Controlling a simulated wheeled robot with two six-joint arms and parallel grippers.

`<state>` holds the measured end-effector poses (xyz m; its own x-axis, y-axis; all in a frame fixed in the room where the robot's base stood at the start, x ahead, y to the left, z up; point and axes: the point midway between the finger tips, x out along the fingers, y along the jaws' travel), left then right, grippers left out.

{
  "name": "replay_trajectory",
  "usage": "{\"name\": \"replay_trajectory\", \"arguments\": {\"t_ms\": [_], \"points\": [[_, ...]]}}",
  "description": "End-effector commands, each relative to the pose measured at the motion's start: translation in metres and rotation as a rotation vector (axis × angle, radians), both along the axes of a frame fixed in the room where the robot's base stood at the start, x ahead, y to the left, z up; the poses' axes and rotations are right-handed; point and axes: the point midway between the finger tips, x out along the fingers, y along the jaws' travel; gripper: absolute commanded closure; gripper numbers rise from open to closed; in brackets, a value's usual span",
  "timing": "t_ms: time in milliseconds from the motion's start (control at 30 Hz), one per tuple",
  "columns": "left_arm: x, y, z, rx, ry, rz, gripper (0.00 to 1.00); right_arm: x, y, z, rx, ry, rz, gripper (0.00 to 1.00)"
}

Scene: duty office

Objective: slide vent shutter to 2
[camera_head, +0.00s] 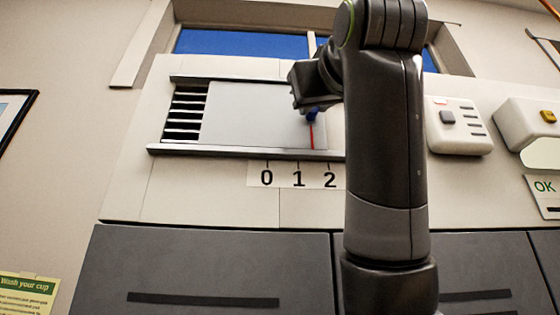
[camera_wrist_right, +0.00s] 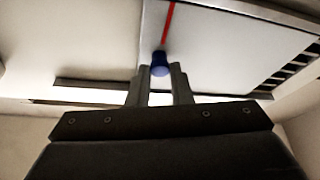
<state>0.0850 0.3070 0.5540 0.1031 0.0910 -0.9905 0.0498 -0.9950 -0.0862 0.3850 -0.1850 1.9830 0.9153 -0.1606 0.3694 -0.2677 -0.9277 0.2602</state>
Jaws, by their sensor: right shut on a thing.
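The vent shutter (camera_head: 255,112) is a pale flat panel held between two grey rails on the wall. Dark slats show uncovered at its left. Its red pointer line (camera_head: 312,136) stands between the 1 and the 2 on the number strip (camera_head: 283,184). My right gripper (camera_head: 311,108) is at the shutter's right part, its fingers partly hidden by my arm. The red line (camera_wrist_right: 169,22) runs beside the knob there. My left gripper is out of view.
A white switch box (camera_head: 458,126) and another white unit (camera_head: 527,125) with a yellow button are on the wall at right. Grey cabinets (camera_head: 200,262) lie below. A window (camera_head: 243,43) is above. My right arm hides the rails' right end.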

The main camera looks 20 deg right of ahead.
Motion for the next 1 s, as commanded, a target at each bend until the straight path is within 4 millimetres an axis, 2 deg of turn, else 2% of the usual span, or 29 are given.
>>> {"name": "replay_trajectory", "arguments": {"t_ms": [33,133,467,500,633,667,1000], "points": [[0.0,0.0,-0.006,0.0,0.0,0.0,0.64,-0.003,-0.011,-0.002,0.004,-0.002,-0.003,1.0],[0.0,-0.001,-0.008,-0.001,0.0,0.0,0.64,-0.006,-0.021,-0.001,0.002,-0.002,-0.002,1.0],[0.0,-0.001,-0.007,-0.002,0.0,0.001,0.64,-0.007,-0.023,0.0,0.0,-0.001,0.002,1.0],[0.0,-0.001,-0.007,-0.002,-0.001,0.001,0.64,-0.007,-0.023,0.0,-0.001,-0.001,0.001,0.78],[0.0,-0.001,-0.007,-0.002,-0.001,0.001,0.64,-0.007,-0.022,0.0,0.0,-0.001,0.002,0.61],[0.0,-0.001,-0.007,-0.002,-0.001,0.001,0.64,-0.007,-0.022,0.0,0.0,-0.001,0.002,0.59],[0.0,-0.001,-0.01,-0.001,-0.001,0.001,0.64,-0.01,-0.022,-0.002,0.0,-0.002,0.002,0.59]]}}
